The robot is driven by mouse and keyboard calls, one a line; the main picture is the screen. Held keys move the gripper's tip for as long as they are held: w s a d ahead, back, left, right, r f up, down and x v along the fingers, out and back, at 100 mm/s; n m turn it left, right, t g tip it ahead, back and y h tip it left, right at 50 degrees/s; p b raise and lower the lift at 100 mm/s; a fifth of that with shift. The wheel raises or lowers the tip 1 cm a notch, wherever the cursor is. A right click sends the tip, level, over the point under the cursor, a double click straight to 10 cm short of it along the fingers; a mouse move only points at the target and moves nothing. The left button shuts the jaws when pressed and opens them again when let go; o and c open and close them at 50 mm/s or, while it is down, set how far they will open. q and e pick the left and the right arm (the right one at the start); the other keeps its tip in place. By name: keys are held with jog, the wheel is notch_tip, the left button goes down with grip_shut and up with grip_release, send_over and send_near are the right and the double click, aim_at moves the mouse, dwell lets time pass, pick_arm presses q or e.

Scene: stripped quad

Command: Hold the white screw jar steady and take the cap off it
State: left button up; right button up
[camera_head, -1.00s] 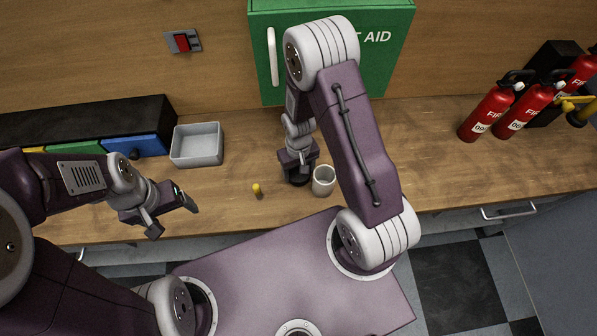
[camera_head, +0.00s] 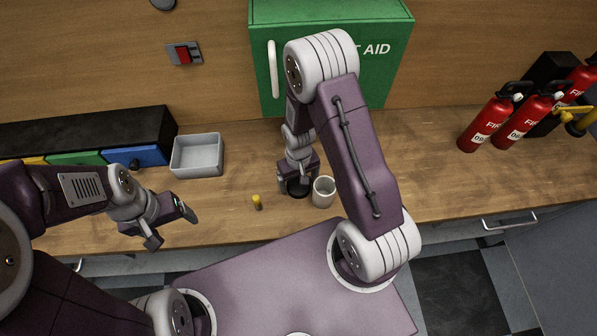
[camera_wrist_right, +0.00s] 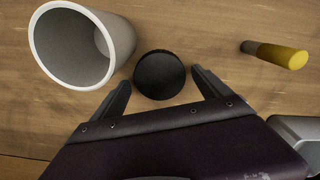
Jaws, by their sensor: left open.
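The white jar (camera_head: 323,192) stands upright on the wooden counter, and its open hollow top shows. A round black cap (camera_head: 299,187) is just left of it, apart from it. In the right wrist view the cap (camera_wrist_right: 160,75) lies between the fingers of my right gripper (camera_wrist_right: 160,82), with small gaps on both sides. The jar (camera_wrist_right: 85,45) is at the upper left there, outside the fingers. My right gripper (camera_head: 298,184) is open, low over the counter at the cap. My left gripper (camera_head: 172,224) is open and empty, over the counter's front edge at the left.
A small yellow-ended object (camera_head: 257,202) stands left of the cap. A grey tray (camera_head: 197,155) and drawers (camera_head: 136,156) are at the back left. A green first-aid cabinet (camera_head: 380,75) is on the wall behind. Red extinguishers (camera_head: 487,123) stand at the right. The counter between is clear.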

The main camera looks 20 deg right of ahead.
notch_tip(320, 180, up, 11)
jog(key=s+r+t+b, duration=0.1)
jog(key=s+b, duration=0.2)
jog(key=s, duration=0.4)
jog(key=shift+s+d+m, duration=0.15)
jog(key=shift+d+m, duration=0.15)
jog(key=shift+d, duration=0.15)
